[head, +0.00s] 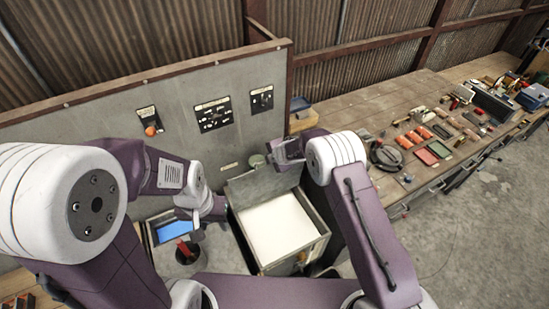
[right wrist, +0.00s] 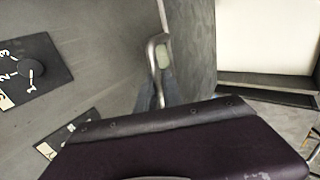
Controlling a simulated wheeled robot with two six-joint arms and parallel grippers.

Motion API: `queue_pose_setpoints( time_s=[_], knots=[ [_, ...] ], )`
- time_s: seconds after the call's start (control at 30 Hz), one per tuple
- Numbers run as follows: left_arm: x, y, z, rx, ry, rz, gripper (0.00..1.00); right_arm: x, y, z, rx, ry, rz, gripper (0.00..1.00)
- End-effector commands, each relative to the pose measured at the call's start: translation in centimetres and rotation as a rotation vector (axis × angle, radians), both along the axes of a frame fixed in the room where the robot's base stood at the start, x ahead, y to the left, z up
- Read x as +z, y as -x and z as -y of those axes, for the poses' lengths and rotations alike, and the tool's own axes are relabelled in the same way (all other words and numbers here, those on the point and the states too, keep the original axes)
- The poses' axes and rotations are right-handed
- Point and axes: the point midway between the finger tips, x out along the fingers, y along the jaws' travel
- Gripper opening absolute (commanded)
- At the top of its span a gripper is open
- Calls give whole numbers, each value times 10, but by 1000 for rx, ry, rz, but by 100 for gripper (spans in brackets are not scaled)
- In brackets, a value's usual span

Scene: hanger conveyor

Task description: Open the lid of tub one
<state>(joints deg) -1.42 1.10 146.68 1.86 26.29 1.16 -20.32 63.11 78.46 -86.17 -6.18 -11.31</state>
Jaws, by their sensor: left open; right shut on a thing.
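The tub (head: 318,246) is a grey box with a white, level filling, standing at the middle of the head view. Its grey lid (head: 262,184) stands raised along the back side, and the tub is open. The lid also shows in the right wrist view (right wrist: 190,50). No number shows on the tub. My right gripper (head: 288,151) is at the lid's upper edge, shut on the lid's handle, though its fingers are partly hidden. A metal handle (right wrist: 157,62) shows at the lid's edge. My left gripper (head: 203,211) is open and empty, left of the tub.
A tray with blue filling (head: 172,230) and a dark round pot with a red handle (head: 185,247) stand left of the tub. A grey panel (head: 190,105) with dials rises behind. A wooden bench (head: 375,105) with many tools runs right.

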Motion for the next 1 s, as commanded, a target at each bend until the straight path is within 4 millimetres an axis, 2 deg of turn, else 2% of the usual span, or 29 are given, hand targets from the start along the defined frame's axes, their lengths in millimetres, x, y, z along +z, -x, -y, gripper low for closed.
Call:
queue_pose_setpoints(
  time_s=[0.47, 0.5, 0.57, 1.0],
  knots=[
    [0, 0, 0, 0, 0, 0, 43, 1, 0, -2, -4, -1, 0, 0],
    [0, 0, 0, 0, 0, 0, 43, 1, 0, -2, -4, -1, 0, 16],
    [0, 0, 0, 0, 0, 0, 43, 1, 0, -2, -4, -1, 0, 31],
    [-4, 0, 0, 0, 0, 0, 43, 2, 2, 0, -1, 0, 0, 31]
  ],
)
